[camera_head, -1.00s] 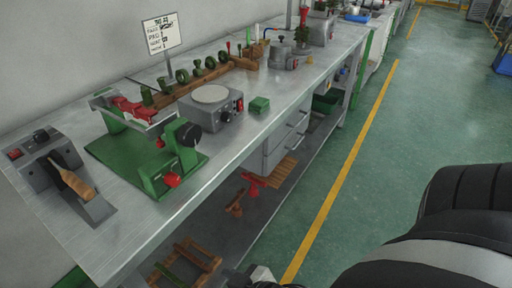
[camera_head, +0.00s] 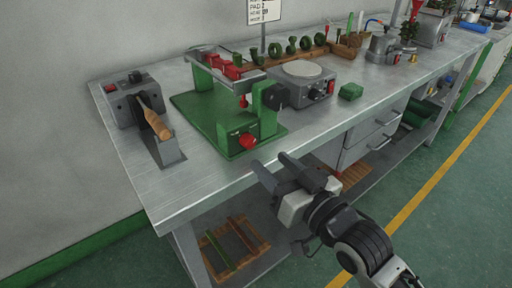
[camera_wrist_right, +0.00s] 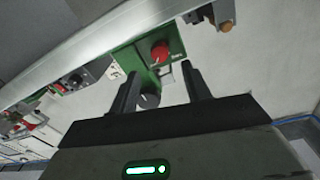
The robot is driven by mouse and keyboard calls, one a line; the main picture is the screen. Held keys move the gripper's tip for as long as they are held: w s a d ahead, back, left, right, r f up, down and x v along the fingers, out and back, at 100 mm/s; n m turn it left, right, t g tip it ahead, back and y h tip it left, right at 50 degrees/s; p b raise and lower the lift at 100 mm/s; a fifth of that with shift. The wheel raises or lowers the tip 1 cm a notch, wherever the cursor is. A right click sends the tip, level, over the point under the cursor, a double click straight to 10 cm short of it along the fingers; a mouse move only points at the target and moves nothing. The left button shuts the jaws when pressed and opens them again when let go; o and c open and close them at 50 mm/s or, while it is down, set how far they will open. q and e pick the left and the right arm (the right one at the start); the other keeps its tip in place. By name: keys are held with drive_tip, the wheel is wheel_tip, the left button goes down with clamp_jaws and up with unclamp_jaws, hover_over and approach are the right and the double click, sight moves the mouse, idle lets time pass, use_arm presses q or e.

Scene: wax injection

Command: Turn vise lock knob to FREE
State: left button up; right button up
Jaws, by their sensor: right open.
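The green vise (camera_head: 215,110) stands on the metal workbench. Its red knob (camera_head: 247,141) is on the front face of the vise's near green block, and a black round knob (camera_head: 275,96) is on the block's right side. My right gripper (camera_head: 268,162) is open and empty, just in front of the bench edge, below and to the right of the red knob and apart from it. In the right wrist view the red knob (camera_wrist_right: 159,52) shows beyond and between the open fingers (camera_wrist_right: 160,82). The lettering beside the knob is too small to read. My left gripper is not in view.
A grey device with a wooden-handled lever (camera_head: 153,122) stands left of the vise. The bench's front edge (camera_head: 210,200) lies close to my right gripper.

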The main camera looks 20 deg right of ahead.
sight(251, 145)
drive_tip(key=x, duration=0.6)
drive_tip(key=shift+w+a, duration=0.15)
drive_tip(key=shift+w, duration=0.05)
drive_tip(key=shift+c, duration=0.3)
drive_tip(key=c, duration=0.9)
